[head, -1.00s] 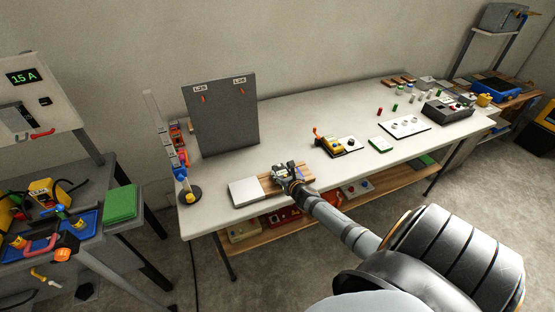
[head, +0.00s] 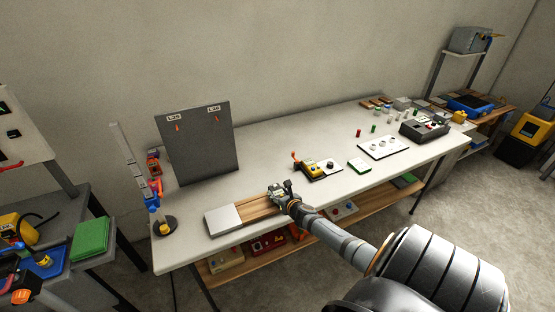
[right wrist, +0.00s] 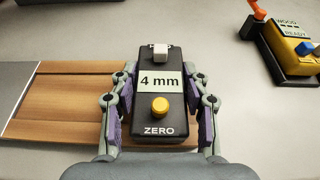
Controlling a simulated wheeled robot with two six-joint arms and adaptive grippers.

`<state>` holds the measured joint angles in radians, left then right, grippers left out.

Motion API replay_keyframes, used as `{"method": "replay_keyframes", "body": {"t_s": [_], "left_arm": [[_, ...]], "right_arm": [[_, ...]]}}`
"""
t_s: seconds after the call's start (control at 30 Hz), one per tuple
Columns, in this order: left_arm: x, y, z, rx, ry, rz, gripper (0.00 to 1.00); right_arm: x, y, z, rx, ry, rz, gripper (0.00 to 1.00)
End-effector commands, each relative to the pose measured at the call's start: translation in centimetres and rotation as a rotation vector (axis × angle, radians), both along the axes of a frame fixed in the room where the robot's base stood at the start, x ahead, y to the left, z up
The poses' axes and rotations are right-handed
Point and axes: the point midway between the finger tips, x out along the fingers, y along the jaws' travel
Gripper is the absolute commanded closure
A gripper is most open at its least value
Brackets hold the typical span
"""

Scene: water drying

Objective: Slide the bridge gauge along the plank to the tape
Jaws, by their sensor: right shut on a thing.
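The bridge gauge (right wrist: 158,123) is a black box with a "4 mm" label, a yellow button marked ZERO and a white block at its far end. My right gripper (head: 282,194) is shut on it, with purple pads on both sides in the right wrist view (right wrist: 160,82). The gauge sits over the wooden plank (right wrist: 70,101), which also shows in the head view (head: 258,206); I cannot tell whether they touch. A pale flat plate (head: 223,219) covers or adjoins the plank's left end. I cannot make out the tape. My left gripper is out of view.
A yellow meter (head: 317,168) with an orange-tipped part stands right of the plank; its panel reads WOOD READY in the wrist view (right wrist: 296,45). A grey upright board (head: 197,140) stands behind.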

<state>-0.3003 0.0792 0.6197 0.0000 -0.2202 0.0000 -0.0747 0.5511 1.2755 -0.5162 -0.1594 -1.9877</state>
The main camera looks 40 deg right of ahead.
Motion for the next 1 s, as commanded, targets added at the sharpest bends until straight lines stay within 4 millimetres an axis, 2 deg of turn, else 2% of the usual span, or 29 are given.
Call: {"method": "replay_keyframes", "body": {"t_s": [0.13, 0.17, 0.33, 0.63, 0.73, 0.87, 1.0], "left_arm": [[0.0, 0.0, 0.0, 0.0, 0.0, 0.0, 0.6], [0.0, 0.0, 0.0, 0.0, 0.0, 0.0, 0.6], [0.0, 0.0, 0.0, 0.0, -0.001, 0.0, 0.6], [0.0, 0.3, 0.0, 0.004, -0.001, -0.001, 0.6], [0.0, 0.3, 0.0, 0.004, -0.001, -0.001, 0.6], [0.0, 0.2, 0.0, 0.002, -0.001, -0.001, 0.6], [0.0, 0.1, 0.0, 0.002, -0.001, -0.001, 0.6]], "right_arm": [[0.0, 0.0, 0.0, 0.0, 0.0, 0.0, 0.94], [0.0, 0.0, 0.0, 0.0, 0.0, 0.0, 0.51], [0.0, 0.0, 0.0, 0.0, 0.0, 0.0, 0.28], [0.0, 0.0, 0.0, 0.0, 0.0, 0.0, 0.27], [-0.6, 0.1, 0.2, -0.002, 0.002, 0.001, 0.27], [-2.6, 0.8, 1.0, -0.005, 0.004, 0.005, 0.27], [-5.5, 1.8, 2.2, -0.006, 0.005, 0.006, 0.27]]}}
